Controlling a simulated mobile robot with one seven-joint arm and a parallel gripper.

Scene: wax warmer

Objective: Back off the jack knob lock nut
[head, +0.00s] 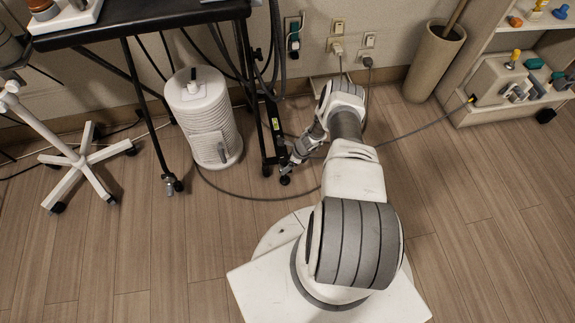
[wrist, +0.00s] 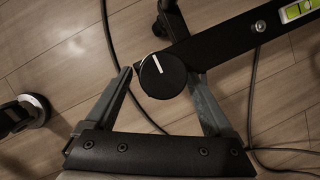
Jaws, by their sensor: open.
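A round black knob (wrist: 162,75) with a white pointer line sits at the end of a black bar (wrist: 225,38) in the wrist view. My gripper (wrist: 161,73) is open, with one finger on each side of the knob. The left fingertip is close to the knob's edge; I cannot tell whether it touches. The right finger passes partly behind the knob and bar. No separate lock nut can be made out; the knob may hide it. In the head view my gripper (head: 290,165) is low by the foot of the black stand (head: 272,125), too small for detail.
A small silver bolt (wrist: 260,26) and a green level vial (wrist: 297,11) are on the bar. Cables run across the floor beside it. A white cylindrical unit (head: 205,120) stands left of the stand, under a black table (head: 150,22). Open floor lies to the right.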

